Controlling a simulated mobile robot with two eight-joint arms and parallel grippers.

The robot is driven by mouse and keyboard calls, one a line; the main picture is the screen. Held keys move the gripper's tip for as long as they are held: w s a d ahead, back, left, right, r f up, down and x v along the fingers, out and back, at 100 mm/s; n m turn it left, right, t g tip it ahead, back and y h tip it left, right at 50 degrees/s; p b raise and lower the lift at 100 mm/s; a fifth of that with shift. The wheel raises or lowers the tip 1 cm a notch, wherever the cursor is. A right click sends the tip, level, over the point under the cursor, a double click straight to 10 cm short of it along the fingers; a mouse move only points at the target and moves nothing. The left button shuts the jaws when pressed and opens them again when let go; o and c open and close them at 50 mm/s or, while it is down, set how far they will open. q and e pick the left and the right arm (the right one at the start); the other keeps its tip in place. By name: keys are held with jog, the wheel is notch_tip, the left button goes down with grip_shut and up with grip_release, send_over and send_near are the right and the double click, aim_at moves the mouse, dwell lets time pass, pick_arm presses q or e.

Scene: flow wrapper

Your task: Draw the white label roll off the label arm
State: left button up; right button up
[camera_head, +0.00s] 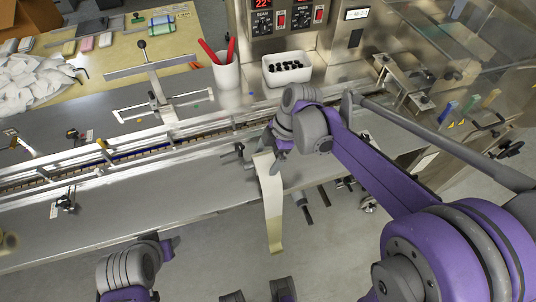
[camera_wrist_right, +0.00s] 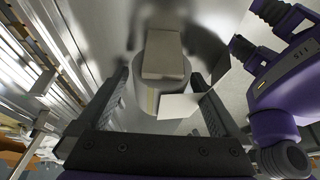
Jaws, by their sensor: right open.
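The pale label roll (camera_wrist_right: 147,98) shows in the right wrist view as a rounded body between my open fingers, with a beige strip (camera_wrist_right: 165,55) across it and a white flap (camera_wrist_right: 180,106) beside it. In the head view a long pale label strip (camera_head: 272,205) hangs down over the front edge of the machine, below my right gripper (camera_head: 273,147). The right gripper is open around the roll; contact cannot be told. My wrist hides most of the roll and the label arm in the head view. Part of my left arm (camera_head: 128,268) shows at the lower left, its fingers unclear.
A conveyor channel (camera_head: 130,156) runs along the steel bench. A white cup with red-handled tools (camera_head: 227,75) and a white bin of dark pieces (camera_head: 287,70) stand behind it. Dark rods (camera_head: 303,207) stick out right of the strip. The floor in front is open.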

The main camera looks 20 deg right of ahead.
aim_at(249, 163)
jog(key=c, duration=1.3)
jog(key=o, duration=0.6)
jog(key=c, duration=0.6)
jog(key=shift+r, duration=0.1)
jog(key=shift+r, duration=0.1)
jog(key=shift+s+a, duration=0.1)
jog(key=shift+a, duration=2.25)
